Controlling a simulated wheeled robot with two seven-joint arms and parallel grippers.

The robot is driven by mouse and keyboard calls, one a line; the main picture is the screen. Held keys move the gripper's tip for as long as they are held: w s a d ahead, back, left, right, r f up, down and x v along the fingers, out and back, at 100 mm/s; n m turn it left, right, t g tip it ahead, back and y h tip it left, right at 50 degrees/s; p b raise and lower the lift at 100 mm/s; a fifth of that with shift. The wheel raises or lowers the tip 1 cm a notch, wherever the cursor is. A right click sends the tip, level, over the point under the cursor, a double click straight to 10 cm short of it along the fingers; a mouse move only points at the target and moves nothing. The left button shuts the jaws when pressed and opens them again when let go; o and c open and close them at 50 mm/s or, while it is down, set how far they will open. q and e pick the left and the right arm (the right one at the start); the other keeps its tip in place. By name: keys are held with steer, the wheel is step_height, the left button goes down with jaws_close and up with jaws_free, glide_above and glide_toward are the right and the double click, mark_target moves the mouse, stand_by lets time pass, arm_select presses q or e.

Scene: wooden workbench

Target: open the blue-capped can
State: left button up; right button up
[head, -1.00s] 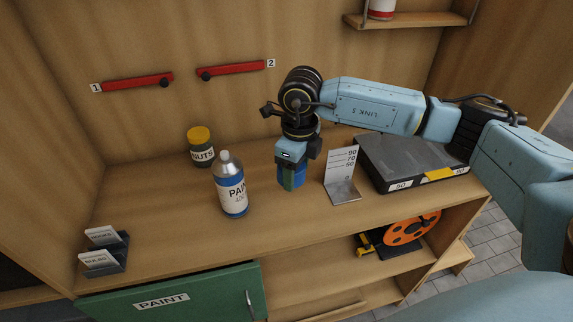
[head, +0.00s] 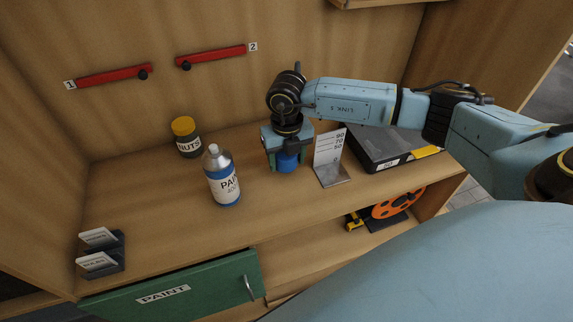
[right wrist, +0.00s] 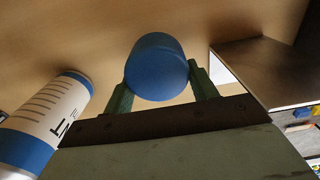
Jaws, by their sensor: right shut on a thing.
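The paint can (head: 223,185) stands upright on the bench, with a blue and white label, a bare silver shoulder and a narrow top without a blue cap. Part of it shows at the left of the right wrist view (right wrist: 45,118). My right gripper (head: 286,164) is to the right of the can, pointing down. It is shut on a blue cap (head: 288,163), which shows between its green fingers in the right wrist view (right wrist: 157,66). The cap is low over the bench; I cannot tell whether it touches. My left gripper is out of view.
A yellow-lidded jar (head: 186,137) stands behind the can. A marked metal stand (head: 331,160) is close to the right of my gripper, with a dark case (head: 385,145) beyond. A card holder (head: 103,255) sits at the left front. The bench front middle is clear.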

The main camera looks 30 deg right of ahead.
mark_target(287, 176)
step_height(287, 176, down, 3)
steer(key=shift+f, duration=0.15)
steer(key=shift+f, duration=0.15)
steer(key=o, duration=1.1)
